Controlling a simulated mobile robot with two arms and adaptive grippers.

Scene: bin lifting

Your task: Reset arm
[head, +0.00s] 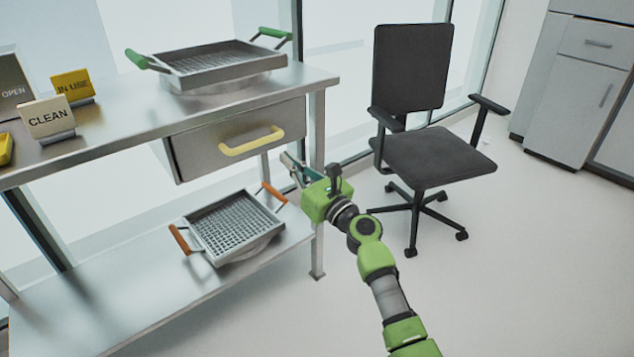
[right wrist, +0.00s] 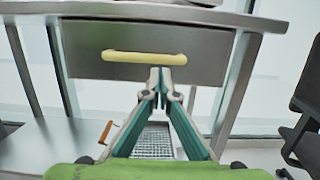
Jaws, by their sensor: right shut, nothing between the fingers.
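My right gripper (head: 290,160) is to the right of the drawer and a little lower than its yellow handle (head: 251,141) in the head view. In the right wrist view its fingers (right wrist: 160,82) come together at the tips, shut and empty. They point toward the closed drawer (right wrist: 80,50), with the tips showing just under the handle. My left gripper is not in view.
A tray with green handles (head: 210,57) stands on the tabletop by several signs, one reading CLEAN (head: 48,117). A tray with orange handles (head: 232,225) sits on the lower shelf (head: 120,290). A black office chair (head: 430,150) stands to the right. The floor (head: 520,260) there is clear.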

